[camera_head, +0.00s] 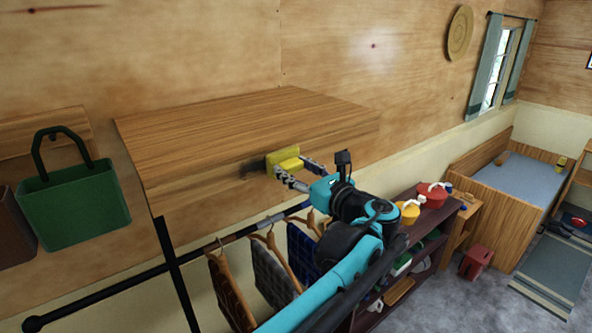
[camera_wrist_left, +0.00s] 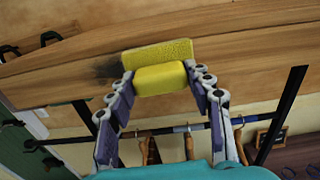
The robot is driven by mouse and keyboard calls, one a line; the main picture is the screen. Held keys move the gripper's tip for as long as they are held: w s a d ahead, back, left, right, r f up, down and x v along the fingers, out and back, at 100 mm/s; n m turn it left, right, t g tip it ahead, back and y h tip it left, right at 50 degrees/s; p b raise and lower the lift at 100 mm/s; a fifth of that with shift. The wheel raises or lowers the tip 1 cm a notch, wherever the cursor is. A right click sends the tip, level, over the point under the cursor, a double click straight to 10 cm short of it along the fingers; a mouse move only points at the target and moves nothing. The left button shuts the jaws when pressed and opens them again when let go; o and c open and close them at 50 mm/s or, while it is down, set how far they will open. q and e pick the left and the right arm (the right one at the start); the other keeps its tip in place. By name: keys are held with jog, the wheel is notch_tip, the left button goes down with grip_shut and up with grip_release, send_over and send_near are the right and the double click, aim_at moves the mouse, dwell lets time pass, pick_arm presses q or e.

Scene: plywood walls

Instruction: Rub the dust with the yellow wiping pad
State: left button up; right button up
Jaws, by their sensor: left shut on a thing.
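My left gripper (camera_head: 296,176) is shut on the yellow wiping pad (camera_head: 283,159). It holds the pad against, or very close to, the front face of a wooden wall cabinet (camera_head: 235,130). The dust (camera_head: 252,167) is a dark smudge on that face, just left of the pad. In the left wrist view the pad (camera_wrist_left: 160,78) sits between the two fingers, and the dust (camera_wrist_left: 105,68) shows at its left edge. The pad may hide part of the smudge. My right gripper is not in view.
Below the cabinet a dark rail (camera_head: 255,228) carries clothes on wooden hangers (camera_head: 268,243). A green bag (camera_head: 75,208) hangs at the left. A dark shelf (camera_head: 432,218) with red and yellow pots stands to the right. A bed (camera_head: 525,175) is farther back.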

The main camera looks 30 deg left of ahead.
pick_arm(q)
jog(key=shift+w+a, duration=0.25)
jog(key=shift+a, duration=0.35)
